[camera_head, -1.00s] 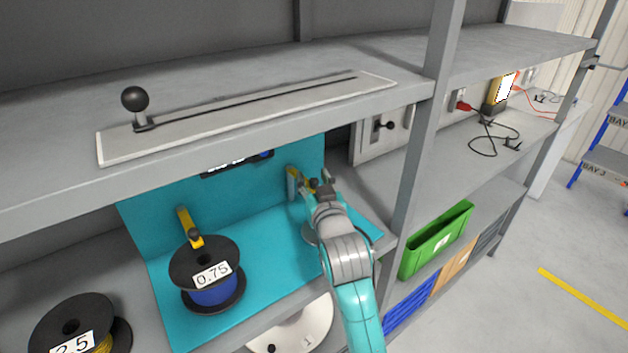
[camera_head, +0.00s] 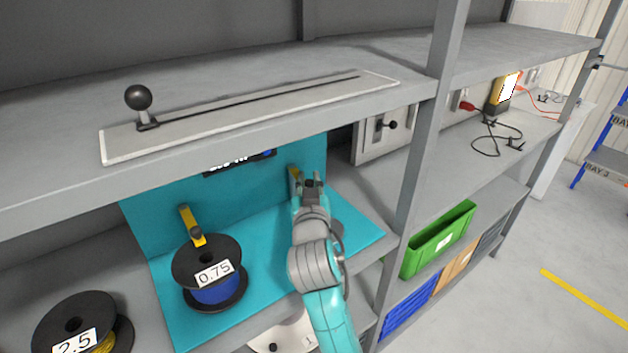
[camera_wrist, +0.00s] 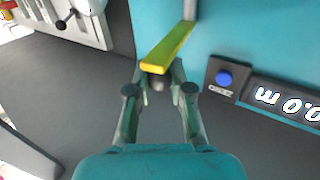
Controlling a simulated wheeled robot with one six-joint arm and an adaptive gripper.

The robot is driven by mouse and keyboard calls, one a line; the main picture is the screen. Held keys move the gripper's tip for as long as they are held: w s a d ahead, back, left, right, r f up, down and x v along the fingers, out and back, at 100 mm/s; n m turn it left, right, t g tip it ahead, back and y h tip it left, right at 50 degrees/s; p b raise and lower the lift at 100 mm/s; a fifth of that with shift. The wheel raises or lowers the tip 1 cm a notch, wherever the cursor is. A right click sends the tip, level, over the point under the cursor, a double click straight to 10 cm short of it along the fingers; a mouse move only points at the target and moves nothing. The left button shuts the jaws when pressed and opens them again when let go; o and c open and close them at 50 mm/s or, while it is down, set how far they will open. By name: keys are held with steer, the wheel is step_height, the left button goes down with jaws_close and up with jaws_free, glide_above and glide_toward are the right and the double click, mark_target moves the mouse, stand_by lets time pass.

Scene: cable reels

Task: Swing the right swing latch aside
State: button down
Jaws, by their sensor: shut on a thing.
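The right swing latch (camera_head: 294,178) is a yellow bar on a post at the back teal panel, partly hidden by my gripper in the head view. In the wrist view its yellow bar (camera_wrist: 168,48) runs from the post toward my fingers. My gripper (camera_wrist: 158,78) is shut on the latch's free end, with a small dark knob between the fingertips. In the head view my gripper (camera_head: 313,181) is at the right part of the teal bay. A second yellow latch (camera_head: 192,226) stands at the left, with its end by the 0.75 reel (camera_head: 208,272).
A shelf with a slotted plate and black-knobbed lever (camera_head: 138,98) hangs above my gripper. A shelf post (camera_head: 420,150) stands to the right. A dark display with a blue button (camera_wrist: 225,78) is on the back panel. A 2.5 reel (camera_head: 75,325) sits at lower left.

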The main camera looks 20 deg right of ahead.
steer(key=shift+a+m+g+h, duration=0.65)
steer(key=shift+a+m+h, duration=0.35)
steer(key=shift+h, duration=0.5)
steer(key=shift+a+m+g+h, duration=0.65)
steer(key=shift+a+m+h, duration=0.35)
steer(key=shift+h, duration=0.5)
steer(key=shift+w+d, duration=0.1)
steer(key=c, duration=1)
jaws_free()
steer(key=shift+c, duration=0.2)
steer(key=v, duration=1.2)
